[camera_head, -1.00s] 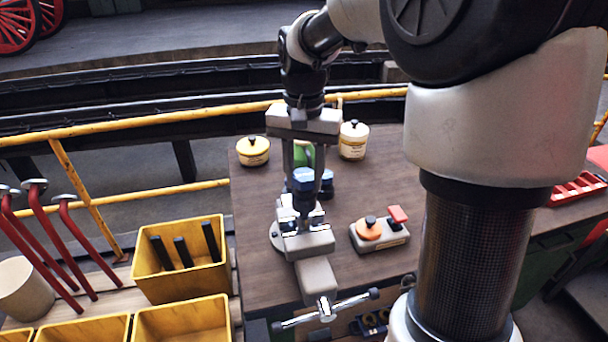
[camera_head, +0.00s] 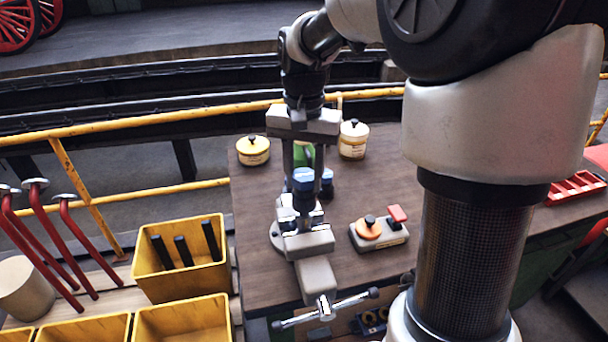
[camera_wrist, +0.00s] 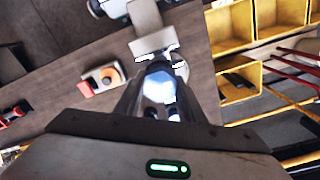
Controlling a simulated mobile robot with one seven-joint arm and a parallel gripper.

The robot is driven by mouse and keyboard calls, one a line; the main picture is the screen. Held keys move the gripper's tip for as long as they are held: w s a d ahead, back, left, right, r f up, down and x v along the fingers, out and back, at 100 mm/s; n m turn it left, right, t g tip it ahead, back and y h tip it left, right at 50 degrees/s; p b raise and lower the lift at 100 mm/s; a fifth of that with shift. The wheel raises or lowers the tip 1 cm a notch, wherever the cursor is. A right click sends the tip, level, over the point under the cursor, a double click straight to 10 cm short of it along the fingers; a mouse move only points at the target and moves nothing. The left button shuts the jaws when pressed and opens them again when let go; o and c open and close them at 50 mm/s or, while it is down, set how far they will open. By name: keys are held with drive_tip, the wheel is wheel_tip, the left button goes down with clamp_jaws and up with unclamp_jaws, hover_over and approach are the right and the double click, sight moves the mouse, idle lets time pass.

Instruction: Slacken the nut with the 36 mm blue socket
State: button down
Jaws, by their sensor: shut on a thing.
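My gripper (camera_head: 304,178) points straight down over the bench vice and is shut on a socket with a blue band (camera_head: 303,180). The socket is upright, directly above the vice jaws, and its lower end meets the work held there. The vice (camera_head: 309,243) is grey with bright jaws and stands at the bench's front edge. The nut is hidden under the socket in the head view. In the wrist view my gripper (camera_wrist: 160,95) reaches toward the vice (camera_wrist: 152,42), and glare blurs the held part.
On the wooden bench (camera_head: 250,205) stand a yellow tin (camera_head: 253,152), a cream tin (camera_head: 353,140) and a grey block with orange and red knobs (camera_head: 378,233). Yellow bins (camera_head: 183,286) and a yellow railing (camera_head: 85,195) lie left.

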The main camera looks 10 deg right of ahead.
sight(304, 191)
drive_tip(key=shift+f+b, duration=1.3)
drive_tip(key=shift+f, duration=0.7)
drive_tip(key=c, duration=2)
unclamp_jaws()
clamp_jaws()
drive_tip(key=shift+r+n+p, duration=0.1)
drive_tip(key=shift+n+p, duration=0.35)
drive_tip(key=shift+n, duration=1.55)
